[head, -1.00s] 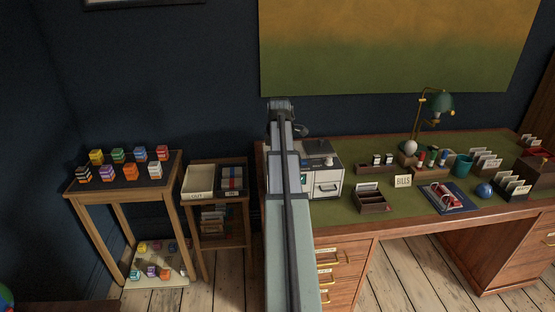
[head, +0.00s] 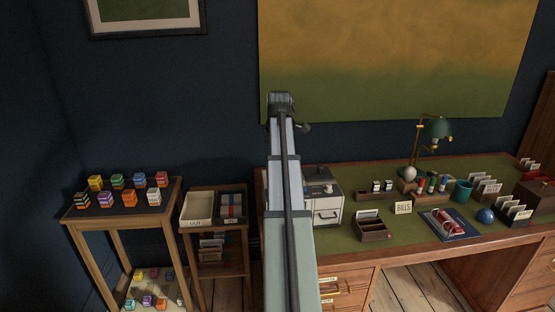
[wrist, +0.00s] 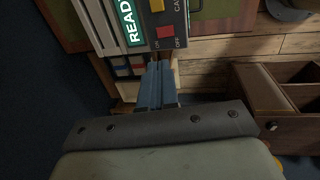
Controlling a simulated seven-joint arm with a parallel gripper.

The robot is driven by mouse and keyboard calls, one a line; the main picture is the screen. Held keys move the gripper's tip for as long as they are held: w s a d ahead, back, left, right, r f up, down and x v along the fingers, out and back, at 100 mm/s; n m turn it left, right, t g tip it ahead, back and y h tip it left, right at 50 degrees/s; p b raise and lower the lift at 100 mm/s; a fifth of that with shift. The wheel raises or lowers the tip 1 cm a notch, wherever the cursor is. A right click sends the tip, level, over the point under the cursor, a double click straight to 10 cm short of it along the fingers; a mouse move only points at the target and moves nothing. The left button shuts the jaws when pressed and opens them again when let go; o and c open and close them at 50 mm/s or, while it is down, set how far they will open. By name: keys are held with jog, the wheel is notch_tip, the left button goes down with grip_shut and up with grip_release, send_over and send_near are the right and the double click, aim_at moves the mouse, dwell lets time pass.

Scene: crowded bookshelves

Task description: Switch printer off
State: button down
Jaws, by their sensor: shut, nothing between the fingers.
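The printer (head: 326,212) is a pale box with a dark top at the left end of the green-topped desk. My arm hides its left part in the head view. The wrist view shows its dark panel (wrist: 150,42) with a green READY sign (wrist: 130,22), a yellow button (wrist: 157,5) and a red switch (wrist: 165,32). OFF is lettered beside the switch. My gripper (wrist: 159,66) is shut and empty, its blue fingertips just below the panel edge and the red switch in the picture. I cannot tell whether they touch the panel. The head view does not show the fingertips clearly.
Left of the desk stand a low cabinet with an OUT tray (head: 197,208) and a table (head: 125,212) with several coloured boxes. A small wooden tray (head: 373,232), a BILLS card (head: 403,207) and a lamp (head: 437,129) are on the desk to the right.

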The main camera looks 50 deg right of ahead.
jog(key=d+y, duration=0.1)
jog(key=s+d+y, duration=0.1)
jog(key=d+t+y, duration=0.1)
jog(key=shift+s+d+r+y, duration=0.2)
jog(key=shift+d+r+y, duration=0.05)
jog(key=shift+r+y, duration=0.05)
dwell(0.7)
jog(key=shift+f, duration=0.15)
jog(key=x, duration=0.8)
jog(key=d+x, duration=0.1)
jog(key=x, duration=0.3)
jog(key=shift+a+f, duration=0.1)
jog(key=shift+f, duration=0.8)
jog(key=shift+w, duration=0.1)
